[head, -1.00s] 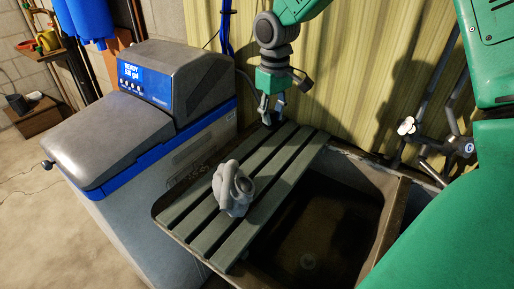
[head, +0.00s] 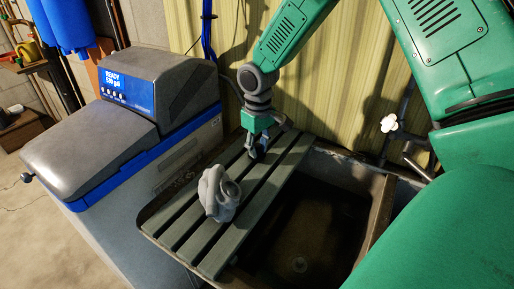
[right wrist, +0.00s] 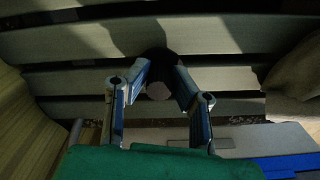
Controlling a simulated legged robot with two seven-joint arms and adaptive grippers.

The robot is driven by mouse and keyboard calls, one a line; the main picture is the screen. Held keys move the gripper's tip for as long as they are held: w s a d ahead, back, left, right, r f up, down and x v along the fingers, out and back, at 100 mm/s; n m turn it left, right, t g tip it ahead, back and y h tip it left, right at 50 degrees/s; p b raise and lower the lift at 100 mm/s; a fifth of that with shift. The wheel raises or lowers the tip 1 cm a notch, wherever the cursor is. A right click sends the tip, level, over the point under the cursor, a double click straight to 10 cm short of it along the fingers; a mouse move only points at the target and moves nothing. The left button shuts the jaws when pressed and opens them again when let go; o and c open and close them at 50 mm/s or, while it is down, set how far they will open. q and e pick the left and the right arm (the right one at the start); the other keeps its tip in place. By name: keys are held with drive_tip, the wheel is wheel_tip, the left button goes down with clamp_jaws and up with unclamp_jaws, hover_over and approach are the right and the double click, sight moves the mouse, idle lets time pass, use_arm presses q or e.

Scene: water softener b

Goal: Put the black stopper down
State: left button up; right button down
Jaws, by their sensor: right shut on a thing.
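The black stopper (head: 257,155) is at the back part of the grey-green slatted board (head: 262,190). My right gripper (head: 260,146) points down over the board with its fingers closed around the stopper. In the right wrist view, the two fingers (right wrist: 163,72) stand on either side of the dark stopper (right wrist: 160,57), over the slats. A pale round end (right wrist: 157,91) shows between the fingers. I cannot tell whether the stopper touches the slats. My left gripper is not in view.
A grey cloth-like lump (head: 217,192) sits on the board's front part. The dark sink basin (head: 300,240) opens to the right, with a white tap handle (head: 389,123) behind it. The grey and blue water softener (head: 130,125) stands to the left.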

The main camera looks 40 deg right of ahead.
sight(259, 145)
drive_tip(key=c, duration=1.6)
unclamp_jaws()
drive_tip(key=shift+d+f, duration=0.15)
drive_tip(key=shift+o, duration=1.2)
drive_tip(key=shift+d, duration=0.1)
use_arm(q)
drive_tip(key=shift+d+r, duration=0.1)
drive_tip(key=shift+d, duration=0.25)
use_arm(e)
drive_tip(key=shift+d+f, duration=0.1)
drive_tip(key=shift+d, duration=0.05)
drive_tip(key=shift+r, duration=0.3)
use_arm(q)
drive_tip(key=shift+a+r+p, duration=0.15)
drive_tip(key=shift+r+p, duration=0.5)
drive_tip(key=shift+p, duration=0.05)
use_arm(e)
wheel_tip(259, 145, up, 12)
drive_tip(key=shift+a, duration=0.2)
drive_tip(key=shift+f, duration=0.1)
